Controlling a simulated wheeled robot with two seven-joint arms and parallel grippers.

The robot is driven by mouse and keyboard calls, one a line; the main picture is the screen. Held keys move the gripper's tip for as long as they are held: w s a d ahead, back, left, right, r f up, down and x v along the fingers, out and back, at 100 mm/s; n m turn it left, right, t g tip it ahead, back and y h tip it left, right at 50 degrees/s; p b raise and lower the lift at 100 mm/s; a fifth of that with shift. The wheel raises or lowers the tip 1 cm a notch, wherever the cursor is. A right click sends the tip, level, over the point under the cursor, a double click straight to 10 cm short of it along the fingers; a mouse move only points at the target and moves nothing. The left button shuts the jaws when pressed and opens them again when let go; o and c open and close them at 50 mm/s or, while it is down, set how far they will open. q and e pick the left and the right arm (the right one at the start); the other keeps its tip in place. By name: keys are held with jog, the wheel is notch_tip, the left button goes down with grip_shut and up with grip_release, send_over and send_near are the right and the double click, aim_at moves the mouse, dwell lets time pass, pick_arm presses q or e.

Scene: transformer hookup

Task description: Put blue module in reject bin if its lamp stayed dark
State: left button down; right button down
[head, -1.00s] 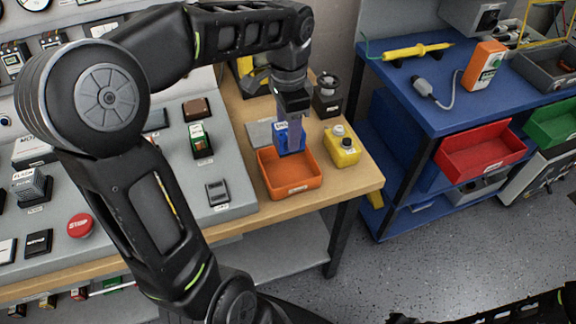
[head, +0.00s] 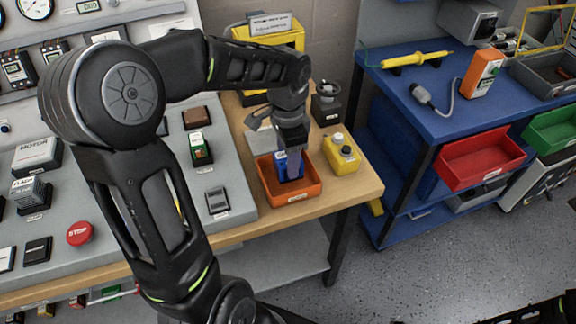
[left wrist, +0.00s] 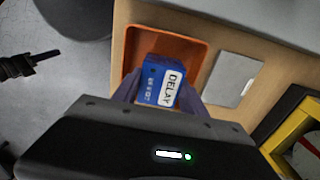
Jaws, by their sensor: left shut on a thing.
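The blue module (head: 286,166), labelled DELAY in the left wrist view (left wrist: 160,82), is held in my left gripper (head: 290,158). The gripper is shut on it, with a finger on each side. The module is over the orange bin (head: 312,190), its lower part inside the bin's outline; whether it touches the floor of the bin I cannot tell. The orange bin also shows in the left wrist view (left wrist: 190,46), around and behind the module. The bin's own label is too small to read. No lit lamp shows on the module.
The sloped console (head: 232,195) with a red STOP button (head: 80,233) is at left. A red bin (head: 480,158) and green bin (head: 553,128) sit on the blue rack.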

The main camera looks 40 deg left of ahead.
pick_arm(q)
jog(key=shift+f, duration=1.6)
jog(key=shift+f, duration=0.15)
jog(key=c, duration=0.6)
grip_release()
jog(key=shift+c, duration=0.2)
notch_tip(320, 180, up, 12)
jog(key=shift+r, duration=0.2)
